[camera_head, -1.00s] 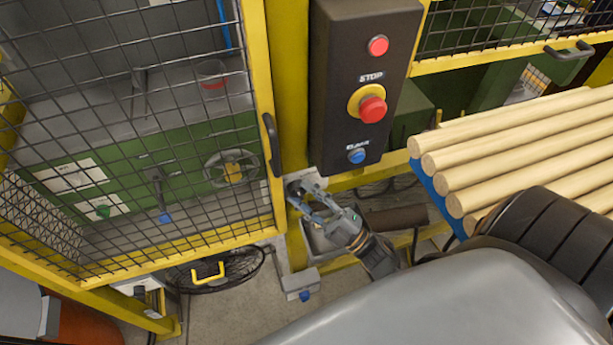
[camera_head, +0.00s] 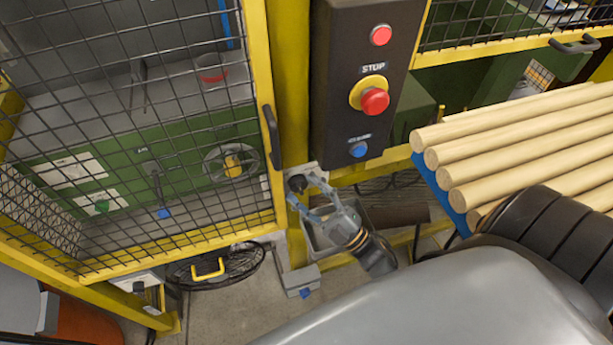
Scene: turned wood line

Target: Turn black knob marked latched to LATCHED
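The black knob (camera_head: 297,183) sits on a small grey plate on the yellow post, just below the dark control box and beside the mesh door's lower right edge. Its marking is too small to read, and its setting cannot be told. My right gripper (camera_head: 301,188) is at the knob, its two bluish-grey fingers spread apart, one to the upper right of the knob and one to the lower left. The fingers look open; whether either touches the knob cannot be told. My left gripper is not in view.
The control box (camera_head: 350,95) above has a red button, a red stop button (camera_head: 374,101) on yellow and a blue button (camera_head: 358,149). The mesh door (camera_head: 130,140) with a black handle is at left. Wooden rods (camera_head: 520,150) lie at right, near my arm.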

